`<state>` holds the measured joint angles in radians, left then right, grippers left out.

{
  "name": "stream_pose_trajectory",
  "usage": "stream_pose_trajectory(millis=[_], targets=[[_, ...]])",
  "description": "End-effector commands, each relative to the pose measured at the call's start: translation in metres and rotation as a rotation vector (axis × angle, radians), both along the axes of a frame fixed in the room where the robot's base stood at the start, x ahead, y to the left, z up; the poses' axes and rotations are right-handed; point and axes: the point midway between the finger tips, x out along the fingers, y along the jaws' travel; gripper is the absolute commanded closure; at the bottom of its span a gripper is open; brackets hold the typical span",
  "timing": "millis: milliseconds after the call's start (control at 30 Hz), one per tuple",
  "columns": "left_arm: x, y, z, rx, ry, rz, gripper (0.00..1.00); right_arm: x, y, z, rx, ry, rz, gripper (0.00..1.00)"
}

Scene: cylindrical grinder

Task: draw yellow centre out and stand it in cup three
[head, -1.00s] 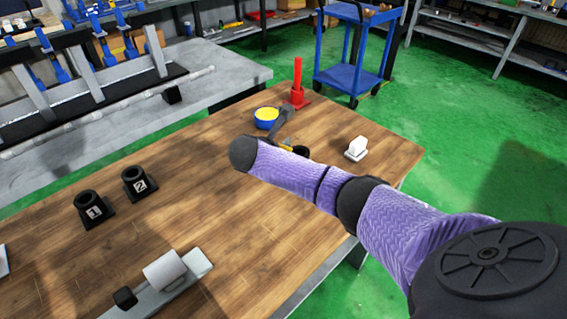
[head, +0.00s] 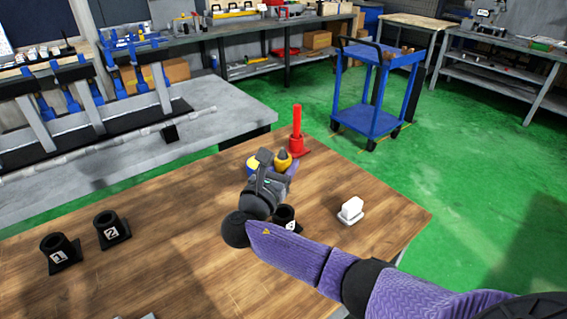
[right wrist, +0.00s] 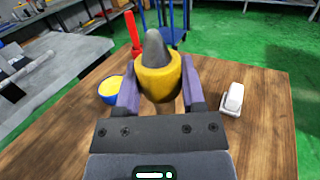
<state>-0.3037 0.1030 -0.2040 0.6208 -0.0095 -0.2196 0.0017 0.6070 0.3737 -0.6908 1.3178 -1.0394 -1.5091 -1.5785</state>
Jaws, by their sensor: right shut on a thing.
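The yellow centre (head: 283,160) has a yellow body and a grey cone tip pointing up. My right gripper (head: 273,172) is shut on it, above the far part of the wooden table. In the right wrist view the centre (right wrist: 158,82) stands upright between the fingers of the gripper (right wrist: 159,92). A black cup (head: 283,214) is beside and below my right gripper, partly hidden; its label is too small to read. Black cups marked 1 (head: 58,252) and 2 (head: 112,230) stand at the left. My left gripper is out of view.
Behind my gripper are a blue bowl with a yellow top (right wrist: 112,90) and a red post on a base (head: 297,135). A white block on a base (head: 351,209) stands near the table's right edge. The wooden table (head: 170,265) is clear between cup 2 and my right arm.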

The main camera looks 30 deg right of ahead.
Motion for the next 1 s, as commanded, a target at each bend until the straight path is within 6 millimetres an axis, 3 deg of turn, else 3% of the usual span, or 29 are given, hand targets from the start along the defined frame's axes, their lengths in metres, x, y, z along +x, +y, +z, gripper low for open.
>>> stream_pose_trajectory(millis=[433,1000], targets=[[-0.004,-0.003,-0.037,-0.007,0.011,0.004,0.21,0.0,0.0,-0.055,0.0,0.0,0.0,1.0],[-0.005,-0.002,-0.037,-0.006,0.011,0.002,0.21,0.0,0.0,-0.057,0.001,-0.002,0.0,1.0]])
